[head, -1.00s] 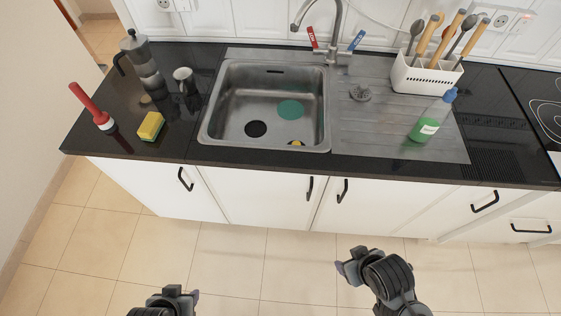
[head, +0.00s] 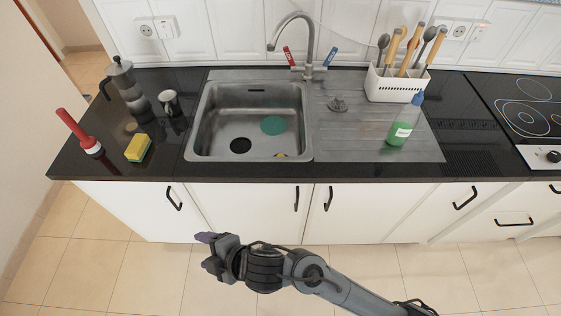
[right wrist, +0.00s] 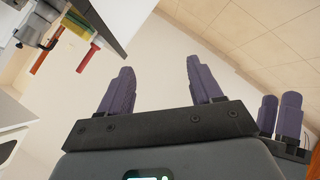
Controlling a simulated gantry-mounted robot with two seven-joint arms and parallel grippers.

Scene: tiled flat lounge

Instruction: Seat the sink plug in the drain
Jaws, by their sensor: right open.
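A grey piece with a raised knob (head: 338,104), which looks like the sink plug, sits on the ribbed drainboard (head: 345,140) right of the basin. The steel sink basin (head: 215,132) has a round black spot (head: 241,146) on its floor, apparently the drain. A teal disc (head: 272,125) lies behind and right of it. My right gripper (head: 207,250) is open and empty in front of the cabinets, below the counter. Its spread fingers show in the right wrist view (right wrist: 162,88). Two more purple fingers, apparently my left gripper (right wrist: 278,112), stand close together at that view's right.
A yellow item (head: 281,156) is partly hidden by the basin's front edge. The tap (head: 310,50) arches over the sink. A green bottle (head: 400,130) and white utensil holder (head: 395,88) stand right.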

